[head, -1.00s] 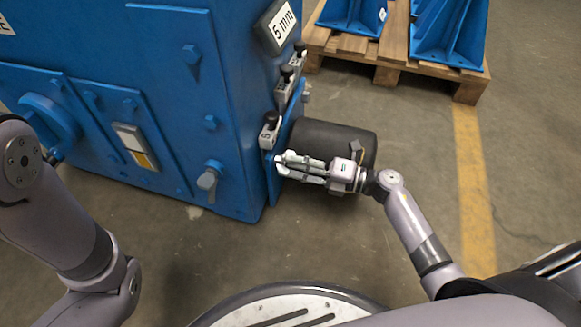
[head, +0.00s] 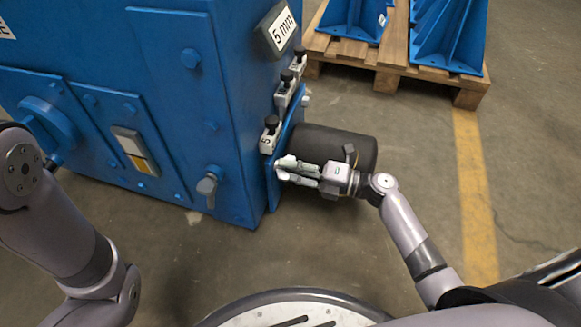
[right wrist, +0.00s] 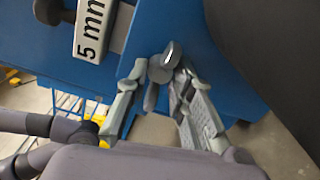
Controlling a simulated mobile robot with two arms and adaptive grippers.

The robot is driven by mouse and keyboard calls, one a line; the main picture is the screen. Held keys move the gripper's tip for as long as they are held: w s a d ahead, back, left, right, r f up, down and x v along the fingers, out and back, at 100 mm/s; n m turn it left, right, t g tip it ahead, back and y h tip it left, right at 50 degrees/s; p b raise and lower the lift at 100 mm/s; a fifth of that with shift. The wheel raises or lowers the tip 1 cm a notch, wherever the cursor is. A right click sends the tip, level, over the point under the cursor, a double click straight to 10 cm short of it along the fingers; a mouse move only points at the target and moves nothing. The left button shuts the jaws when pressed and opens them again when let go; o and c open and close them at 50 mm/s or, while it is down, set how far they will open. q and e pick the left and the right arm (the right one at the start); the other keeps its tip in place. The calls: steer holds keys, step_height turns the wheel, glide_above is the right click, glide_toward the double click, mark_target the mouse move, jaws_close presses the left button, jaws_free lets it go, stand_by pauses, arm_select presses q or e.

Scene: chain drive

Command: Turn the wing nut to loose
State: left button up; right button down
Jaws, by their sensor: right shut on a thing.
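The grey wing nut (right wrist: 161,72) shows in the right wrist view on the blue machine's side plate, with one wing up to the right and one pointing down. My right gripper (head: 286,169) reaches it from the right in the head view. In the right wrist view the gripper's two fingers (right wrist: 150,92) stand on either side of the nut, shut on it. In the head view the fingertips hide most of the nut. My left arm comes in at the left of the head view, but its gripper is not in sight.
A dark cylindrical motor (head: 335,143) sits just behind my right gripper. A wooden pallet (head: 391,58) with blue brackets stands at the back right. Floor in front is clear.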

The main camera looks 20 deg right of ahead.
steer(key=shift+f+n, duration=0.1)
steer(key=shift+n, duration=0.3)
steer(key=n+b, duration=0.6)
steer(key=n, duration=2.7)
steer(key=shift+b, duration=0.35)
steer(key=shift+n, duration=0.3)
